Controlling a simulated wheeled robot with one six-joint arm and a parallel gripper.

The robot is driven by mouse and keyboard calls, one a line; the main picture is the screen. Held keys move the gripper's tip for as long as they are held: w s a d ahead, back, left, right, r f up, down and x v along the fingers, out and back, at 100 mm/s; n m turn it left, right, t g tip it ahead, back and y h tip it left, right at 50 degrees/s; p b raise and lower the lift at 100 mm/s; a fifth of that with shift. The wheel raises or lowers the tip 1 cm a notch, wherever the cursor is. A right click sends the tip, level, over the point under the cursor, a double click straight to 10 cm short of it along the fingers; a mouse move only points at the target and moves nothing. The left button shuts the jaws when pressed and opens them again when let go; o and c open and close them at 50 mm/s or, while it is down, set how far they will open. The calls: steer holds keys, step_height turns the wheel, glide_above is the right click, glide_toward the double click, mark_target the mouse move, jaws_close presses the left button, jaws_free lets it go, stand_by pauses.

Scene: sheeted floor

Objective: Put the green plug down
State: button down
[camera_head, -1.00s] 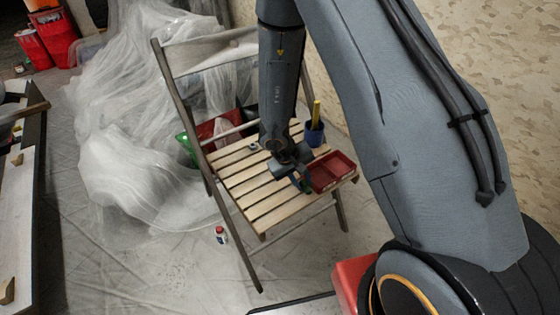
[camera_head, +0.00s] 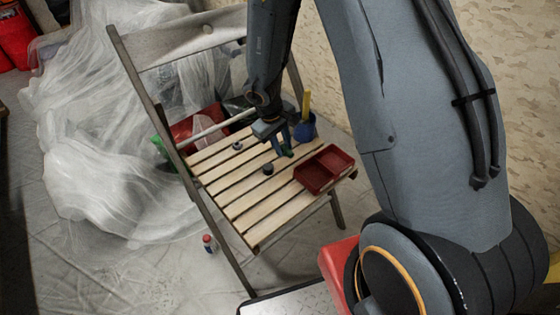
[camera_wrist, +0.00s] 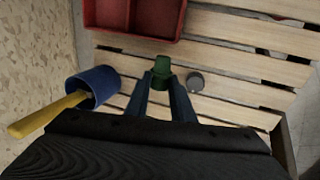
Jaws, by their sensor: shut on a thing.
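The green plug (camera_wrist: 161,67) is between the fingertips of my gripper (camera_wrist: 161,80) in the wrist view. In the head view my gripper (camera_head: 283,150) is over the slatted wooden chair seat (camera_head: 232,186), left of the blue cup. The plug is mostly hidden by the fingers there. My gripper is shut on the plug. I cannot tell whether the plug touches the slats.
A red two-part tray (camera_head: 324,170) is on the seat's right side. A blue cup (camera_head: 305,130) with a yellow-handled tool stands behind it. Two small dark round pieces, one left (camera_head: 237,146) and one central (camera_head: 268,169), sit on the slats. The front-left slats are clear.

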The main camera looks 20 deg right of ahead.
mark_target(285, 166)
step_height(285, 166, down, 6)
steer(key=shift+r+b, duration=0.2)
steer(key=shift+b, duration=0.95)
steer(key=shift+f+p, duration=0.4)
steer(key=shift+p, duration=0.1)
steer(key=shift+s+f, duration=0.1)
steer(key=shift+f, duration=0.05)
steer(key=c, duration=1.8)
jaws_free()
steer(key=shift+f, duration=0.1)
